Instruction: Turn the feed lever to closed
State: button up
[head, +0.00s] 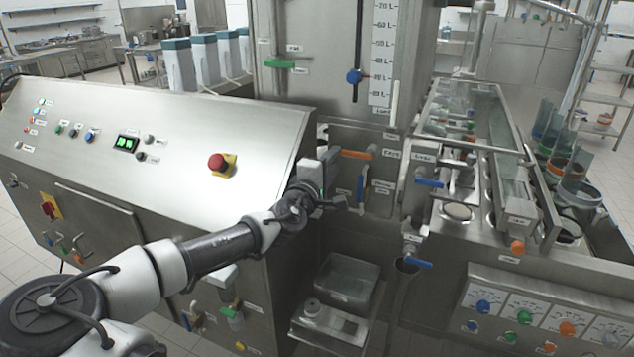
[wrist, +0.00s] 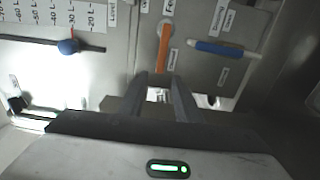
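An orange lever (head: 355,154) lies horizontal on the steel panel beside the tank, with small labels near it too blurred to read for certain. A blue lever (head: 361,186) stands vertical below it. My gripper (head: 341,203) is in front of this panel, lower than the orange lever in the head view. In the wrist view, which is turned on its side, the fingers (wrist: 161,78) are apart and nothing shows held. The orange lever's free end (wrist: 163,62) appears between the fingertips; the blue lever (wrist: 228,48) is right of them.
A blue knob (head: 354,76) sits on the tank's slot beside a scale. A green lever (head: 279,64) is higher left. The sloped console (head: 180,125) with a red stop button (head: 217,163) stands close left of my arm. More blue levers (head: 430,183) are right.

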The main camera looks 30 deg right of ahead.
jog(key=v, duration=1.1)
jog(key=s+d+f+m+g+y+p, duration=0.1)
jog(key=s+d+f+m+g+y, duration=0.25)
jog(key=f, duration=0.55)
jog(key=s+f+m+g+y+p, duration=0.1)
jog(key=s+f+m+g+y, duration=0.1)
jog(key=s+f+g, duration=0.45)
jog(key=s+a+f+m+y+p, duration=0.1)
jog(key=s+a+f+m+y, duration=0.1)
jog(key=s+a+f+y, duration=0.3)
jog(key=a+r+y+p, duration=0.2)
jog(key=a+r+y, duration=0.2)
jog(key=a+r, duration=0.7)
jog(key=s+a+r+t+p, duration=0.1)
jog(key=s+r, duration=0.3)
jog(key=r, duration=0.5)
jog(key=s+r+t+p, duration=0.1)
jog(key=s+r+t, duration=0.2)
jog(key=r, duration=0.7)
jog(key=shift+s+a+r+m+h, duration=0.3)
jog(key=shift+s+a+m+h, duration=0.1)
jog(key=shift+s, duration=0.35)
